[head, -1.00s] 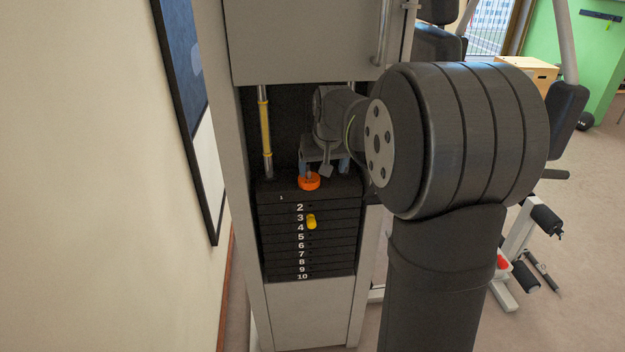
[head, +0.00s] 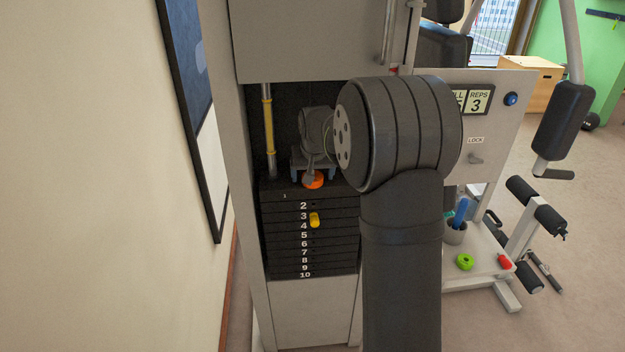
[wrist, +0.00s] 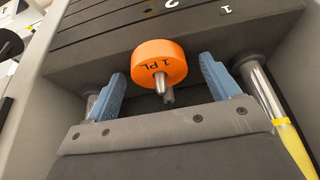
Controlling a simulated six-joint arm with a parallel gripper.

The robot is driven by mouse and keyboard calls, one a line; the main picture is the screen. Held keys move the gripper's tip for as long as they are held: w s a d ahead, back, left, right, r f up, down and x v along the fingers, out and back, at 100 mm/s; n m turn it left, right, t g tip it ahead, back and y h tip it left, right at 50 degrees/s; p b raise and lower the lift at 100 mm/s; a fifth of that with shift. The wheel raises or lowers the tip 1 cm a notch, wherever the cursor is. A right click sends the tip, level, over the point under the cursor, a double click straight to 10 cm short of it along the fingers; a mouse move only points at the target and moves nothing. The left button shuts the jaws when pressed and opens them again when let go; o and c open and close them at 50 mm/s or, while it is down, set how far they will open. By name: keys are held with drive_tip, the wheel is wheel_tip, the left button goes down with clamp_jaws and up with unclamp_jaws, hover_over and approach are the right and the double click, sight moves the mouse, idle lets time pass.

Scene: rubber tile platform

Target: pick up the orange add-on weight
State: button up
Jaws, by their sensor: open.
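The orange add-on weight (head: 313,181) is a small round disc on top of the black weight stack (head: 309,240). My gripper (head: 312,176) is inside the machine's opening, at the weight. In the wrist view my gripper (wrist: 162,70) is open, with one blue finger on each side of the weight and visible gaps between. The lower part of the weight is partly hidden by the post.
A yellow-sleeved guide rod (head: 268,125) stands left of my gripper; a metal rod (wrist: 266,90) shows beside the right finger in the wrist view. A yellow selector pin (head: 314,220) sticks out of the stack.

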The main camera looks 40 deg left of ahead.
drive_tip(key=c, duration=1.6)
drive_tip(key=shift+o, duration=0.2)
drive_tip(key=shift+r, duration=0.1)
drive_tip(key=shift+r, duration=0.4)
wheel_tip(320, 180, up, 6)
drive_tip(key=shift+r, duration=0.25)
drive_tip(key=s+d, duration=1.2)
drive_tip(key=shift+s+d+f, duration=0.2)
drive_tip(key=shift+s+d, duration=0.15)
